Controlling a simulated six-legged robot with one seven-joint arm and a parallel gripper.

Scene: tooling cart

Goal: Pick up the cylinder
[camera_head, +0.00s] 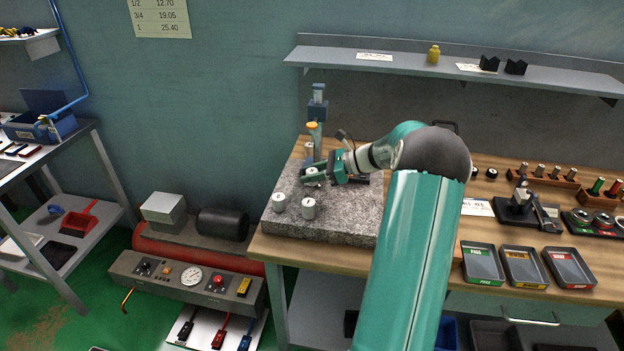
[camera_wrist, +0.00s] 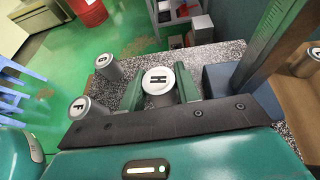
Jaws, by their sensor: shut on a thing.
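My gripper (camera_head: 318,172) is low over the granite block at the bench's left end. In the wrist view my gripper (camera_wrist: 159,92) has its two green fingers on either side of a pale grey cylinder marked H (camera_wrist: 158,79), shut on it. The cylinder's top shows; its lower part is hidden, and I cannot tell whether it touches the granite. A cylinder marked G (camera_wrist: 108,67) and one marked F (camera_wrist: 86,108) stand apart from it. In the head view, two pale cylinders, one on the left (camera_head: 279,203) and one on the right (camera_head: 308,209), stand in front of my gripper.
The granite block (camera_head: 345,227) lies on the wooden bench (camera_head: 428,254). A blue-grey stand (camera_head: 317,110) rises behind my gripper. Three small trays, green-edged (camera_head: 483,264), yellow-edged (camera_head: 526,267) and red-edged (camera_head: 570,268), lie to the right. A shelf (camera_head: 440,66) hangs above.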

